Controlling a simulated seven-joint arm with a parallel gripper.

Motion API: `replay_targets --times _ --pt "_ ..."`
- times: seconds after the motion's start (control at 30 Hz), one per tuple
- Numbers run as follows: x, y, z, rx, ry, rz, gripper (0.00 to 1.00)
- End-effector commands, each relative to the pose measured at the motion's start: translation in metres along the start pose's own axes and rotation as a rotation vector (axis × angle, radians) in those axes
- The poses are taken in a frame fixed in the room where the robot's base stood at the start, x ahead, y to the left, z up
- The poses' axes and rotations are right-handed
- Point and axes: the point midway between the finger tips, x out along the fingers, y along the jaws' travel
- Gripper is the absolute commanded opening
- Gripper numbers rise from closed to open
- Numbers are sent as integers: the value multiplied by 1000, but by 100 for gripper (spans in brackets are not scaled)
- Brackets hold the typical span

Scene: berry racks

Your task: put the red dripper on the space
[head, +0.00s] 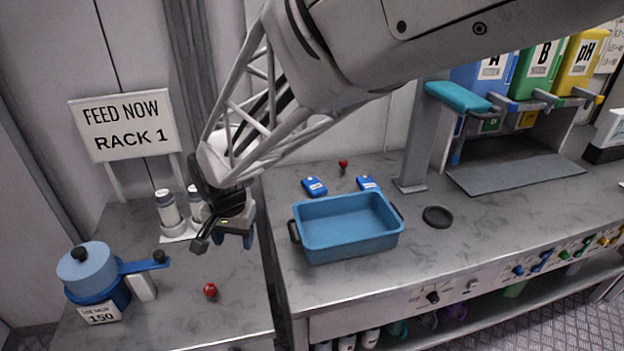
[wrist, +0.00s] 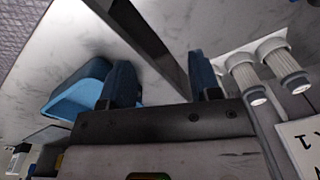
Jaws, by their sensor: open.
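A small red piece (head: 210,290) lies on the left bench, near its front, in the head view. I cannot tell which spot is the space. My gripper (head: 233,238) is open and empty above the left bench, near the gap between the benches. It is above and a little right of the nearer red piece. In the wrist view, its blue fingers (wrist: 163,75) are apart with nothing between them.
A blue tub (head: 345,250) stands right of my gripper; it shows in the wrist view (wrist: 75,100). White-and-grey cylinders (head: 168,210) stand behind it. A blue pot (head: 90,275) with a handle stands at left. A black ring (head: 437,217) lies right of the tub.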

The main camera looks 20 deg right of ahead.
Motion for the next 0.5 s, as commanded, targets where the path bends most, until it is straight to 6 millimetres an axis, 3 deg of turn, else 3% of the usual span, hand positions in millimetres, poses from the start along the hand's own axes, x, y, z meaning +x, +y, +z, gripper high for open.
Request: replay_targets --times 0.2,0.5 --pt "-45 67 2 -78 38 -21 57" --pt "-90 152 24 -195 93 -30 57"
